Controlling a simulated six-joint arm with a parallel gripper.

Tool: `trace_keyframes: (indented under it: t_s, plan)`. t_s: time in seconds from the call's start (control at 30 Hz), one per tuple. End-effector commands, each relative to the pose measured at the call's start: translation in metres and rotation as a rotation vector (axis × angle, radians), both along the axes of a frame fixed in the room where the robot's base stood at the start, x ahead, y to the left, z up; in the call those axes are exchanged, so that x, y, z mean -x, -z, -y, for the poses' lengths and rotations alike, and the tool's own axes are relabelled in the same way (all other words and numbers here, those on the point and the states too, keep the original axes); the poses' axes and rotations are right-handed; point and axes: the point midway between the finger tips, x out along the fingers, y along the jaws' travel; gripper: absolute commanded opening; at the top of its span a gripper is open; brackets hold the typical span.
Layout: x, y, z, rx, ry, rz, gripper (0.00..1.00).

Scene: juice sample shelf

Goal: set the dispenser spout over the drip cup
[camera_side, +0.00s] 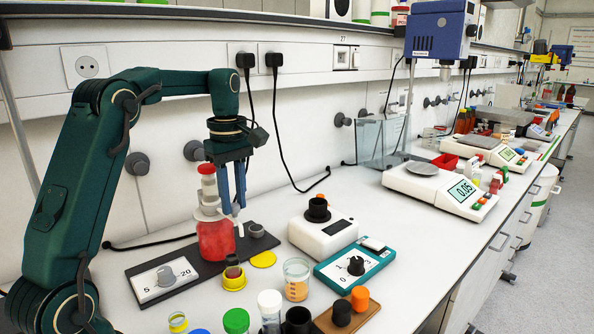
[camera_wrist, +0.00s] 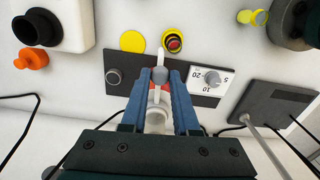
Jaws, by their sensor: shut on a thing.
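The dispenser is a red bottle (camera_side: 215,238) with a stacked white and red top (camera_side: 208,190), standing on a dark base plate (camera_side: 188,250). My gripper (camera_wrist: 160,78) points down, shut on the spout's grey part. The fingers hide part of the dispenser.
A dial (camera_side: 166,275) marked 5 to 20 is on the plate's left end. A white device (camera_side: 322,232) stands to the right. Several jars line the front edge.

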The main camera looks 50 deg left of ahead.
Motion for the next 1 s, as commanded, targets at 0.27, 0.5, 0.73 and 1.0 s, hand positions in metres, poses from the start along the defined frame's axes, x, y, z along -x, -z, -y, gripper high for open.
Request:
trace_keyframes:
  t_s: [0.27,0.5,0.73,1.0]
  plan:
    - [-0.023,0.000,-0.005,-0.003,-0.236,0.005,0.00]
    - [-0.035,0.000,-0.010,-0.003,-0.384,0.004,0.00]
    - [-0.042,0.000,-0.014,-0.003,-0.473,0.004,0.00]
    - [-0.046,-0.001,-0.017,-0.003,-0.534,0.003,0.00]
